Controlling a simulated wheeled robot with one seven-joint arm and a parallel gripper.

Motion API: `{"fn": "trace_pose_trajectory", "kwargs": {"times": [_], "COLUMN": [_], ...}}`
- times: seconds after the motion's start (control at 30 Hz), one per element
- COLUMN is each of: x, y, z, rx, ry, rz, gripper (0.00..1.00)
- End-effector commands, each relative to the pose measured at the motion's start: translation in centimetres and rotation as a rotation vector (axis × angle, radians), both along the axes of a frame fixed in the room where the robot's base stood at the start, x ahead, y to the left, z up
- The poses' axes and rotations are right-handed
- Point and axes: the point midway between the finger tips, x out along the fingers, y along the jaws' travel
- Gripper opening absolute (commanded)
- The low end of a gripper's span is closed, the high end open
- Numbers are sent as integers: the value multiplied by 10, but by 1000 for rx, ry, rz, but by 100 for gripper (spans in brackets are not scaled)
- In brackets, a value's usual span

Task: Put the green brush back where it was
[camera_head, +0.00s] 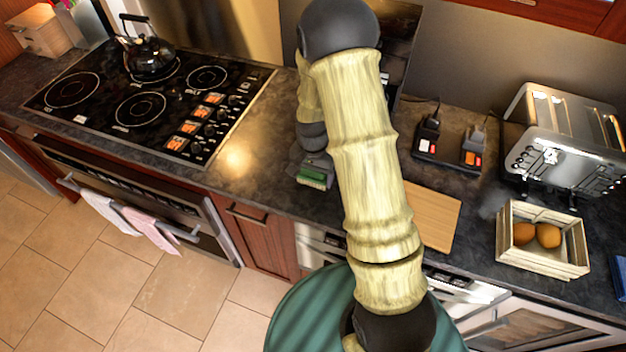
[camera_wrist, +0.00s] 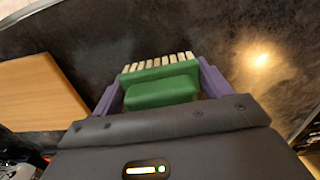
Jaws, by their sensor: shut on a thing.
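The green brush (camera_wrist: 160,90) with pale bristles lies between the two purple fingers of my gripper (camera_wrist: 160,84) in the wrist view. The fingers press on its two sides, so the gripper is shut on it. In the head view, the green brush (camera_head: 312,178) shows at the end of my gripper (camera_head: 314,168), over the dark countertop (camera_head: 245,170) between the stove and the wooden board. My arm hides part of the counter behind it. I cannot tell whether the brush touches the counter.
A wooden cutting board (camera_head: 435,217) lies right of the brush, partly behind my arm. The stove (camera_head: 150,100) with a black kettle (camera_head: 150,55) is on the left. A toaster (camera_head: 565,140), a crate (camera_head: 545,262) and a dark tray (camera_head: 447,152) stand on the right.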

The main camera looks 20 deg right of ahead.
Motion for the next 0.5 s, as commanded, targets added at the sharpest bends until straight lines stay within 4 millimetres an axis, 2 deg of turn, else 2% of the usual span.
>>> {"fn": "trace_pose_trajectory", "kwargs": {"times": [0.2,0.5], "x": [0,0], "y": [0,0], "z": [-26,-29], "rx": [0,0], "ry": [1,-1], "rz": [-1,0], "gripper": [48,48]}}
